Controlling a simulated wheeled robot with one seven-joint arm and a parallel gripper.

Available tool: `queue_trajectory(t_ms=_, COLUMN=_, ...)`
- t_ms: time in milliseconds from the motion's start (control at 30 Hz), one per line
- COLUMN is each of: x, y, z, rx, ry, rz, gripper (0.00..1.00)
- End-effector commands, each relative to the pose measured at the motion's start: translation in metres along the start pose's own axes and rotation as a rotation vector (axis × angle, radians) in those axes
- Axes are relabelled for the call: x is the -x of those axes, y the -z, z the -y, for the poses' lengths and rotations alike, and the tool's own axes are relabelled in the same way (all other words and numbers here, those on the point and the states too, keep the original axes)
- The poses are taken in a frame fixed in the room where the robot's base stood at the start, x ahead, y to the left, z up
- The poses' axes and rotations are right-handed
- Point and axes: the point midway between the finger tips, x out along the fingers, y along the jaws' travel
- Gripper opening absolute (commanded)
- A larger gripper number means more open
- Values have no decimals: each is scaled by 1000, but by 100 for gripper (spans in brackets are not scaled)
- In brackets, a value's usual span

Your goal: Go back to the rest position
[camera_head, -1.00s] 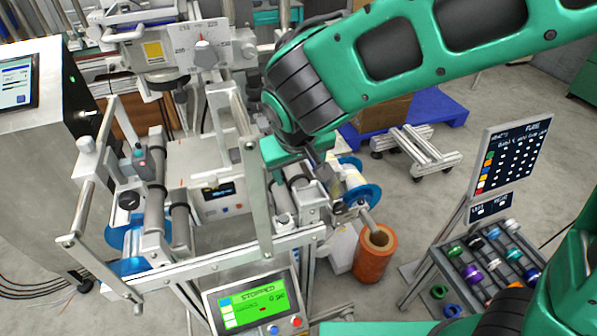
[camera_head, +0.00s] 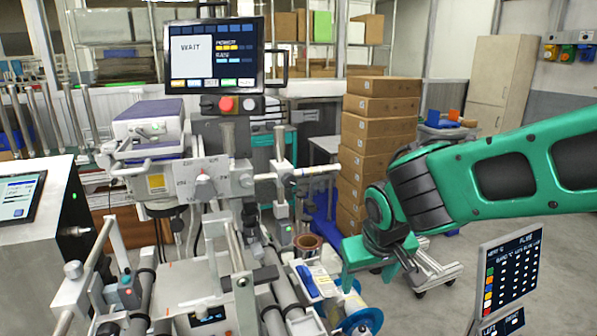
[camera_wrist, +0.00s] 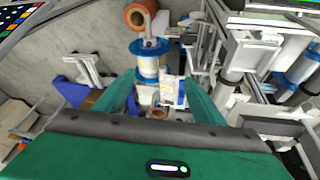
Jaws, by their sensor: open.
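My gripper (camera_head: 380,262) is at the end of my green arm, to the right of the machine in the head view. In the wrist view my gripper (camera_wrist: 158,98) shows two green fingers spread apart, with nothing held between them. A reel with blue flanges and a pale core (camera_wrist: 149,62) sits on a shaft beyond the fingertips, apart from them. Its blue flange (camera_head: 362,320) shows at the lower edge of the head view. An orange-brown roll (camera_wrist: 136,16) stands past the reel in the wrist view.
The grey machine (camera_head: 185,285) fills the left and middle, with a screen reading WAIT (camera_head: 213,55) above it. Stacked cardboard boxes (camera_head: 378,140) stand behind my gripper. A signboard (camera_head: 508,268) stands at the lower right. Open floor lies behind it.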

Motion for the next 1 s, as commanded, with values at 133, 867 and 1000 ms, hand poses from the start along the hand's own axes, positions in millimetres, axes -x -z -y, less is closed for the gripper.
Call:
queue_trajectory(t_ms=133, x=12, y=-21, z=-65, rx=-93, ry=3, rz=5, gripper=63)
queue_trajectory(t_ms=867, x=71, y=-237, z=-216, rx=-703, ry=-34, rz=354, gripper=63)
queue_trajectory(t_ms=1000, x=78, y=-255, z=-216, rx=-758, ry=-28, rz=397, gripper=63)
